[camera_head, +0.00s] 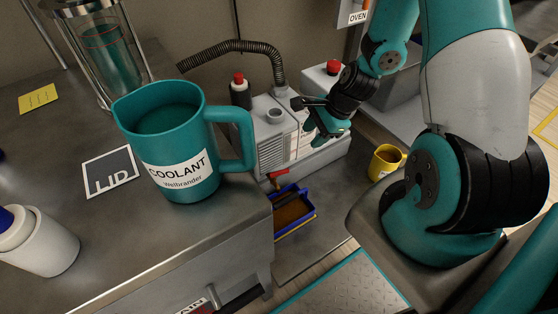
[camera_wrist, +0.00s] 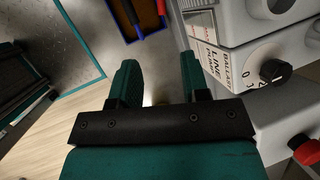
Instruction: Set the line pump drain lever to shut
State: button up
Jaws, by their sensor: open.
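The line pump (camera_head: 285,130) is a light grey box beside the bench, and in the wrist view its white label (camera_wrist: 208,62) reads "BALLAST LINE PUMP". A red drain lever (camera_head: 278,173) shows low on the pump's front, above a blue tray; a red piece of it (camera_wrist: 161,8) shows at the top edge of the wrist view. Its exact setting cannot be told. My gripper (camera_head: 326,130) is open and empty beside the pump's right side. In the wrist view its two fingers (camera_wrist: 160,78) stand apart with nothing between them, and the lever lies beyond them.
A blue tray (camera_head: 309,213) with brown contents sits below the lever. A black dial (camera_wrist: 275,71) is on the pump. A corrugated hose (camera_head: 235,46) arches from the pump. A teal coolant jug (camera_head: 165,138) stands near the bench edge. A yellow mug (camera_head: 383,162) is at right.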

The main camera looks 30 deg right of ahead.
aim_at(284, 171)
jog(key=shift+m, duration=0.3)
jog(key=b+x, duration=0.2)
jog(key=x, duration=0.4)
jog(key=b+x, duration=0.1)
jog(key=x, duration=0.5)
jog(key=b+x, duration=0.2)
jog(key=x, duration=0.3)
jog(key=shift+w+d+f+b, duration=0.2)
jog(key=shift+f+b, duration=0.1)
jog(key=shift+f, duration=0.2)
